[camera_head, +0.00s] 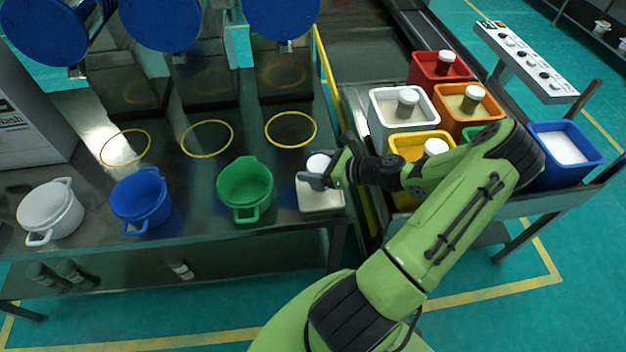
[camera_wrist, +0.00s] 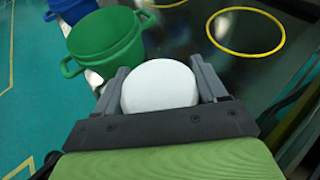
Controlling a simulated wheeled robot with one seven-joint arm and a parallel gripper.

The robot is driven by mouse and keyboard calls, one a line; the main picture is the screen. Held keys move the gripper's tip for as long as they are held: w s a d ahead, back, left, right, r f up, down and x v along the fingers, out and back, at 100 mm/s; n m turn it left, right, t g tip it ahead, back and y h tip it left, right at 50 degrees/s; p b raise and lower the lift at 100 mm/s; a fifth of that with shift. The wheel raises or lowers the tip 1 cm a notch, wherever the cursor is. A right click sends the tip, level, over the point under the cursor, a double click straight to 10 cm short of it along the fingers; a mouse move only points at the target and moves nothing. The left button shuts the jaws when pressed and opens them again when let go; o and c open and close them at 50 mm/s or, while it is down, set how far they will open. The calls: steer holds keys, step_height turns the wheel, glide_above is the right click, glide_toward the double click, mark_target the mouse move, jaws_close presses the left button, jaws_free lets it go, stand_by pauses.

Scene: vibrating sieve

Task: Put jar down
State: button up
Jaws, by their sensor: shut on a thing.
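A jar with a round white top (camera_head: 318,163) is between the fingers of my gripper (camera_head: 322,178), at the right end of the dark table (camera_head: 275,170). In the wrist view the white top (camera_wrist: 158,86) fills the space between both fingers of my gripper (camera_wrist: 160,82). My gripper is shut on the jar. A pale square block or plate (camera_head: 321,202) shows directly below the jar in the head view. The fingers hide the jar's lower part, so I cannot tell whether it touches that pale surface.
Green (camera_head: 245,187), blue (camera_head: 141,200) and white (camera_head: 50,211) pots stand left of the jar. Yellow rings (camera_head: 290,129) mark the table behind. Coloured bins, including a white one (camera_head: 403,122) and a blue one (camera_head: 563,155), stand right of the table.

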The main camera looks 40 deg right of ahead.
steer(key=shift+a+f+b, duration=0.1)
steer(key=shift+f+b, duration=0.4)
steer(key=shift+f, duration=1.35)
steer(key=o, duration=1.1)
